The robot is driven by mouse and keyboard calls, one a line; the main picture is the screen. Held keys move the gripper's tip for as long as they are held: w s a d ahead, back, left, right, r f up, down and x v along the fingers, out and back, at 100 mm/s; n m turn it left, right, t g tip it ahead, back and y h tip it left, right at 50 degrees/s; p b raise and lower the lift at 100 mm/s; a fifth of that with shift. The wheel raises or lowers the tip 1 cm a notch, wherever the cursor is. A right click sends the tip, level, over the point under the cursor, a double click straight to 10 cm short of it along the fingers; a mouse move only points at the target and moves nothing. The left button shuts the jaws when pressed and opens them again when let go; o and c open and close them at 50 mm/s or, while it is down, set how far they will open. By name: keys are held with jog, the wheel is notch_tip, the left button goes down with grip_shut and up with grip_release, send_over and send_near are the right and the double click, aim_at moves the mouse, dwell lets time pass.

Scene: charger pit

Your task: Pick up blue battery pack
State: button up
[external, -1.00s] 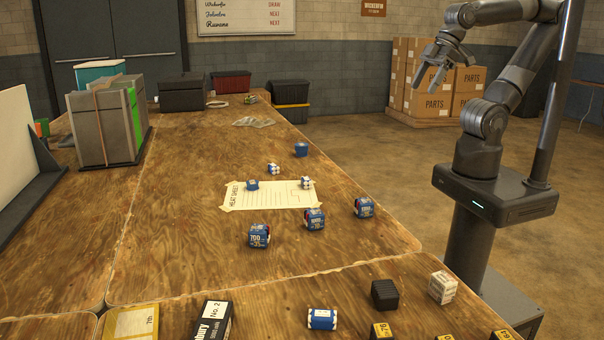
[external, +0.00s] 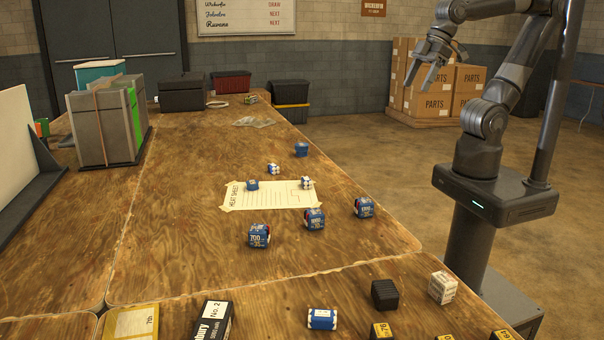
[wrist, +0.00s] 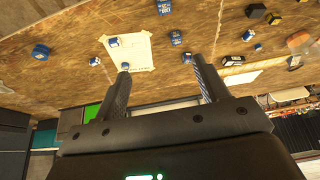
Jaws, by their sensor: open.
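Several blue battery packs lie on the wooden table. Three with white lettering, a left one (external: 259,235), a middle one (external: 314,219) and a right one (external: 364,207), are in front of the paper sheet in the external view. Another blue pack (external: 301,149) is beyond it, and a blue-and-white one (external: 322,318) is near the front. Which pack is meant I cannot tell. In the wrist view blue packs also show, one at the left (wrist: 41,52). My gripper (external: 424,76) is open and empty, raised at the table's right side, apart from every pack.
A white paper sheet (external: 268,199) lies mid-table with small cells on and beside it. A black block (external: 385,294) and a white box (external: 442,287) stand at the front right. Grey panels (external: 103,128) stand at the left. The table's middle left is clear.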

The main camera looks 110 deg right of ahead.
jog(key=w+f+g, duration=0.1)
jog(key=w+g, duration=0.1)
jog(key=w, duration=0.9)
jog(key=g, duration=0.5)
send_over(315, 215)
jog(key=w, duration=0.1)
notch_tip(315, 215, down, 22)
jog(key=f, duration=0.6)
jog(key=shift+s+d, duration=0.1)
jog(key=shift+s, duration=0.1)
jog(key=f, duration=0.5)
jog(key=shift+s+a+f, duration=0.15)
jog(key=shift+s+a, duration=0.05)
jog(key=shift+s, duration=0.15)
jog(key=c, duration=1.2)
